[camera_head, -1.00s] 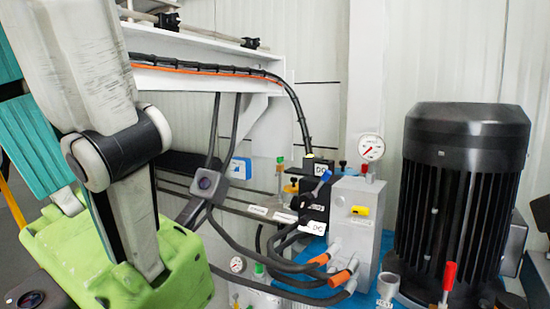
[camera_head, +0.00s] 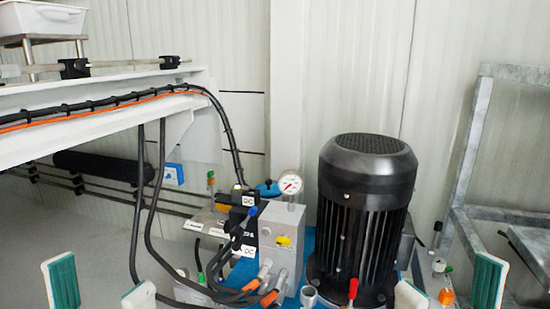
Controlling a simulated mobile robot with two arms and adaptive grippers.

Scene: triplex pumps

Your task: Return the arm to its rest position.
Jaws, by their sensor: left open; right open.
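My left gripper (camera_head: 100,289) shows at the bottom left, its two teal-padded fingers wide apart with nothing between them. My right gripper (camera_head: 449,288) shows at the bottom right, also open and empty. Only the finger ends are in view. The arm links and wrists are out of the frame. Both grippers appear in front of the pump equipment, one on either side, with no visible contact.
A black finned motor (camera_head: 362,225) stands right of centre beside a grey valve block (camera_head: 283,240) with a gauge (camera_head: 289,183). Black hoses run from the block to a white beam (camera_head: 90,125) on the left. A metal frame (camera_head: 485,150) stands at the right.

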